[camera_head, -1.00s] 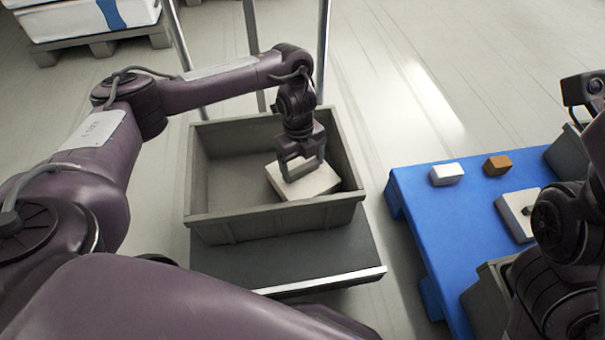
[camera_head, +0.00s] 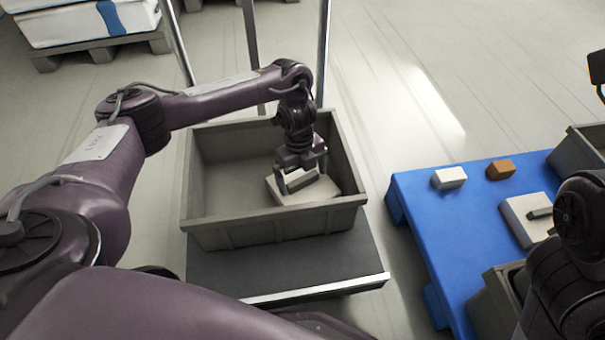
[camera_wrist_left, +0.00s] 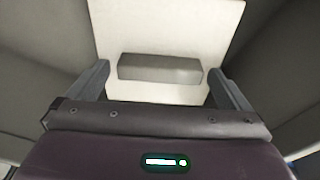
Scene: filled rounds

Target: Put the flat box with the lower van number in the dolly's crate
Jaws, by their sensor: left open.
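A pale flat box (camera_head: 325,190) with a grey grip block on top lies in the grey crate (camera_head: 215,232) on the dolly (camera_head: 300,275), toward the crate's right side. My left gripper (camera_head: 301,178) is over it, open. In the left wrist view my left gripper (camera_wrist_left: 160,82) has its fingers on either side of the grip block (camera_wrist_left: 160,69), with gaps at both ends. The box (camera_wrist_left: 165,25) fills the middle there. A second pale flat box (camera_head: 518,212) with a dark grip block lies on the blue platform. I cannot read a van number on either box. My right gripper's fingers are out of sight.
The blue platform (camera_head: 430,215) at the right also bears a small white box (camera_head: 449,178) and a small brown box (camera_head: 500,169). Grey bins (camera_head: 492,300) stand at its near and far right. Dolly posts (camera_head: 250,50) rise behind the crate. A loaded pallet (camera_head: 100,50) is far left.

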